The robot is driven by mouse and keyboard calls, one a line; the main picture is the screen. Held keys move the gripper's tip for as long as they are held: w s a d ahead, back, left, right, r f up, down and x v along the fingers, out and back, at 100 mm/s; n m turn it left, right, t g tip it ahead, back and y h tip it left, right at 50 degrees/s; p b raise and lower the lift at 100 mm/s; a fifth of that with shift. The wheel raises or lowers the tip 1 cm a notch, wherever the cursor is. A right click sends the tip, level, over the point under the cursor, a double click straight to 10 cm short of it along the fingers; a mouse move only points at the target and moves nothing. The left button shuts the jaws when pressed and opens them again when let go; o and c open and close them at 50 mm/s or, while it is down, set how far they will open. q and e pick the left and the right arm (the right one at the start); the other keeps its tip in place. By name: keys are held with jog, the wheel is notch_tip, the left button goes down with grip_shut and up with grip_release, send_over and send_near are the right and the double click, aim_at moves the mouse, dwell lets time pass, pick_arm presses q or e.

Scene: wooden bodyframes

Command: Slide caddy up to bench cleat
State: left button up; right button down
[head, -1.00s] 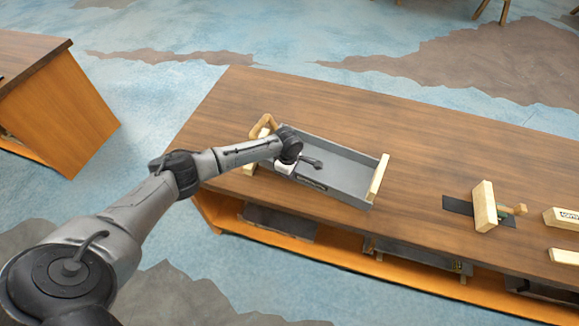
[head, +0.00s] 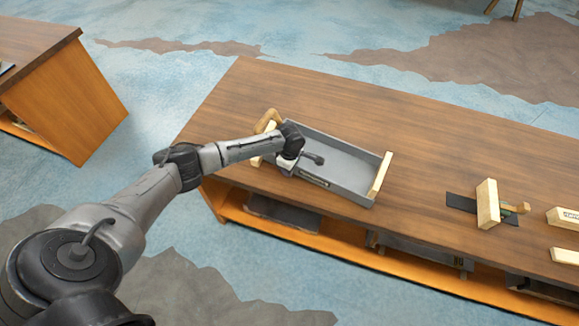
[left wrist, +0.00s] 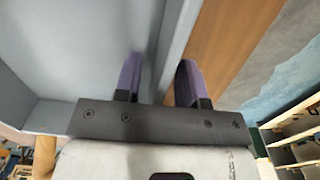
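The caddy is a shallow grey open tray (head: 350,163) on the wooden bench (head: 440,140), with a pale wooden bar (head: 380,175) against its right end. A wooden handle-like piece (head: 267,120) stands at its left end, partly behind my arm. Which wooden piece is the bench cleat, I cannot tell for sure. My left gripper hangs over the tray's near wall, near its left end. In the left wrist view its two purple fingers (left wrist: 160,78) stand apart, one on each side of the grey wall (left wrist: 178,42); I see a gap beside the wall. My right gripper is not in view.
To the right, an upright wooden block with a knob (head: 488,204) stands on a dark mat (head: 462,203). Pale blocks (head: 563,217) lie farther right. The bench between tray and mat is clear. A shelf with dark items runs below.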

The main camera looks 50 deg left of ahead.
pick_arm(q)
jog(key=shift+r, duration=0.3)
notch_tip(320, 180, up, 13)
jog(key=p, duration=0.2)
jog(key=shift+r+p, duration=0.15)
jog(key=shift+p, duration=0.25)
dwell(0.4)
